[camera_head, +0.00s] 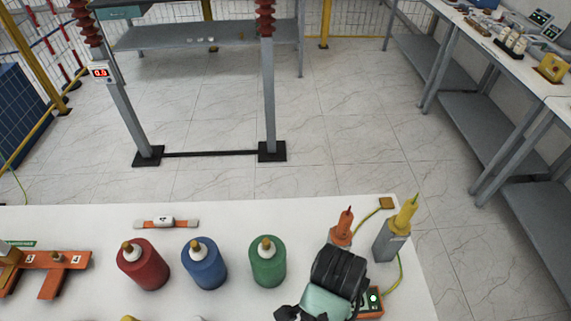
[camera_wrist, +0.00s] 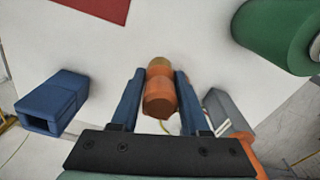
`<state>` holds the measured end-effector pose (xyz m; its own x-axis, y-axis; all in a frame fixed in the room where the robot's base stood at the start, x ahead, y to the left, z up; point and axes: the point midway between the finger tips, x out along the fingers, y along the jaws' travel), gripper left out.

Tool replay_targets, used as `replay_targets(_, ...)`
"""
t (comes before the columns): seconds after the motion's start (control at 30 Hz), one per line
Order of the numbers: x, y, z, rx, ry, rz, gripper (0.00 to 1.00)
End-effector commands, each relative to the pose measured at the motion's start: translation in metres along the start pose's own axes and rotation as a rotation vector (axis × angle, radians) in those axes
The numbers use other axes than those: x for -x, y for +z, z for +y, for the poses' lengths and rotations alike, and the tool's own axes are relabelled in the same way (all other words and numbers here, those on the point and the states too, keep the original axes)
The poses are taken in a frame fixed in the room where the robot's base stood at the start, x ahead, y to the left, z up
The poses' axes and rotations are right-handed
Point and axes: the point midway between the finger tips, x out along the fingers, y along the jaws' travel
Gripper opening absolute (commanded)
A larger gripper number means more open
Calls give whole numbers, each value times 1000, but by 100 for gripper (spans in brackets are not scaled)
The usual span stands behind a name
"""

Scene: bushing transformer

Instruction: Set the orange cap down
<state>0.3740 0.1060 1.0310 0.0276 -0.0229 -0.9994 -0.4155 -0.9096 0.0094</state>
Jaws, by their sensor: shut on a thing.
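My gripper (camera_wrist: 160,95) is shut on the orange cap (camera_wrist: 159,97), a short rounded orange piece with a tan end, held between the two blue-grey fingers in the wrist view. White tabletop shows around the cap. I cannot tell whether it touches the table. In the head view my gripper (camera_head: 338,270) is over the right part of the white table (camera_head: 90,222), and its dark body hides the cap and fingertips.
Red (camera_head: 143,265), blue (camera_head: 205,265) and green (camera_head: 268,262) bottles stand left of my gripper. An orange pointed piece (camera_head: 343,228) and a grey holder (camera_head: 388,243) with a yellow tip stand close behind it. A blue hollow block (camera_wrist: 52,103) shows in the wrist view.

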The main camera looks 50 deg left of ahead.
Motion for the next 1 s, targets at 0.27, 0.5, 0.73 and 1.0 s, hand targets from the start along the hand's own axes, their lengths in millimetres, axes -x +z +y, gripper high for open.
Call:
replay_targets(0.27,20,75,-29,-253,-3,-20,0)
replay_targets(0.5,23,102,-34,-353,-2,-35,0)
replay_targets(0.73,11,105,-34,-361,3,-36,0)
replay_targets(1.0,-32,106,-35,-360,0,-36,0)
